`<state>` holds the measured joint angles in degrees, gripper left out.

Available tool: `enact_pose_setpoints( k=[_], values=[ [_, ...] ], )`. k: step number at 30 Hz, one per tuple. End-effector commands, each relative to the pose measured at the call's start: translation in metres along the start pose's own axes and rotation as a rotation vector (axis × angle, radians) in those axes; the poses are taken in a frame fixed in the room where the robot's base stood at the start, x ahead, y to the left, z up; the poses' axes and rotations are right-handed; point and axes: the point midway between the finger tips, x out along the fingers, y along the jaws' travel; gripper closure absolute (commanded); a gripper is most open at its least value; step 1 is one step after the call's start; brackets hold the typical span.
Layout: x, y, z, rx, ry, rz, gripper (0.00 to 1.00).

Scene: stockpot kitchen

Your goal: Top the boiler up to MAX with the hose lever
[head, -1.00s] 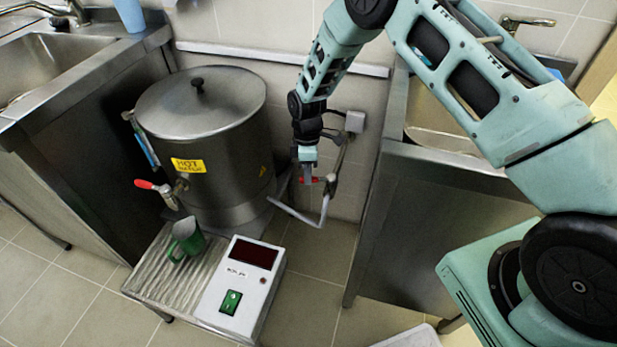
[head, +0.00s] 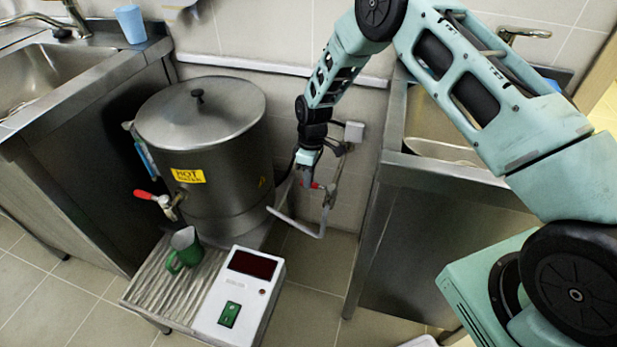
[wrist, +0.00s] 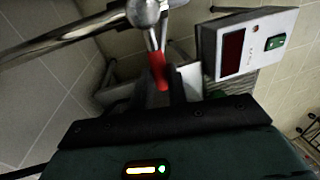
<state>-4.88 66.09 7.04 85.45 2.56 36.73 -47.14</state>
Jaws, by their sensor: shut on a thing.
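The steel boiler (head: 208,150) stands upright with its lid on and a yellow HOT WATER label. A blue-and-white strip, perhaps its level gauge (head: 146,157), shows on its left side; I cannot read a level or MAX mark. The hose lever is red (wrist: 158,70), below a round metal valve (wrist: 144,12) in the wrist view. In the head view the lever's red end (head: 316,185) shows at the fingertips, right of the boiler. My gripper (head: 306,182) is shut on the lever; its fingers partly hide it.
Steel sink units stand left (head: 75,160) and right (head: 430,250).

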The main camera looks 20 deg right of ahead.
Motion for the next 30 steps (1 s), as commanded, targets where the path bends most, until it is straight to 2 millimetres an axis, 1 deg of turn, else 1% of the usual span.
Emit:
enact_pose_setpoints(
  k=[4, 5, 6, 7, 15, 17, 20, 23, 30],
  values=[
    [-0.002, 0.002, -0.001, 0.004, 0.004, 0.004, 1.00],
    [-0.002, 0.002, -0.001, 0.004, 0.004, 0.004, 0.75],
    [-0.002, 0.002, -0.001, 0.004, 0.004, 0.004, 0.64],
    [-0.002, 0.002, -0.001, 0.004, 0.004, 0.004, 0.62],
    [-0.001, 0.001, 0.000, 0.002, 0.002, 0.002, 0.62],
    [-0.004, 0.001, 0.000, 0.001, 0.002, 0.003, 0.62],
    [-0.014, 0.001, -0.001, 0.001, 0.003, 0.004, 0.62],
    [-0.033, 0.001, -0.001, 0.001, 0.004, 0.005, 0.62],
    [-0.089, 0.001, -0.001, 0.002, 0.005, 0.005, 0.62]
  ],
)
